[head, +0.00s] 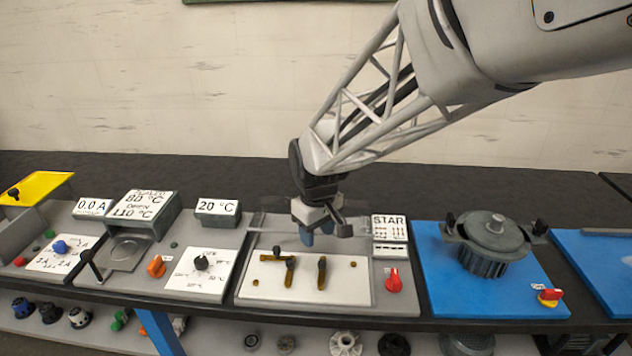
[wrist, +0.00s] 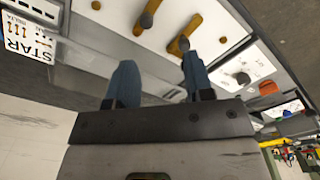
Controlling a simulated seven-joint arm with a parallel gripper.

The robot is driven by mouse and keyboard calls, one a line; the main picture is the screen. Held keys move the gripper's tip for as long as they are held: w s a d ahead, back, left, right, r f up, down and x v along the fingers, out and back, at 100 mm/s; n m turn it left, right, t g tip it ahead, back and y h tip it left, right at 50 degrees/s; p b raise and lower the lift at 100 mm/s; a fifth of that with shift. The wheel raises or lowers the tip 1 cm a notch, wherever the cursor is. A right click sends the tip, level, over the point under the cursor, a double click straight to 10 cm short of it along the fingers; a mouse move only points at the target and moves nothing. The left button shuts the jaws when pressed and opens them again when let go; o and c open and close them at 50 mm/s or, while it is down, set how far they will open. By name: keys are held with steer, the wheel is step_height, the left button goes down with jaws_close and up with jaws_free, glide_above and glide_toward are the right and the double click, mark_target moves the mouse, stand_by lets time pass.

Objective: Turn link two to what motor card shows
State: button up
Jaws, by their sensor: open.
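The motor card (head: 389,228) stands behind the right side of the link board and reads STAR above a small diagram too fine to read surely. It also shows upside down in the wrist view (wrist: 28,38). On the white terminal plate (head: 345,291) sit brass links with dark knobs. The left link (head: 265,258) lies crosswise. The middle link (head: 289,278) and the right link (head: 321,281) point toward the front edge. Which one is link two is not marked legibly. My gripper (head: 320,231) is open and empty above the back of the board; its blue fingers (wrist: 158,64) touch no link.
A red switch (head: 394,281) sits right of the plate. A black dial (head: 201,263) and an orange switch (head: 156,267) are to the left. Small parts lie on the shelf below.

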steer(key=n, duration=0.2)
glide_above(289, 259)
step_height(289, 259, down, 4)
steer(key=shift+f, duration=0.1)
steer(key=shift+f, duration=3.9)
steer(key=shift+c, duration=0.2)
jaws_close()
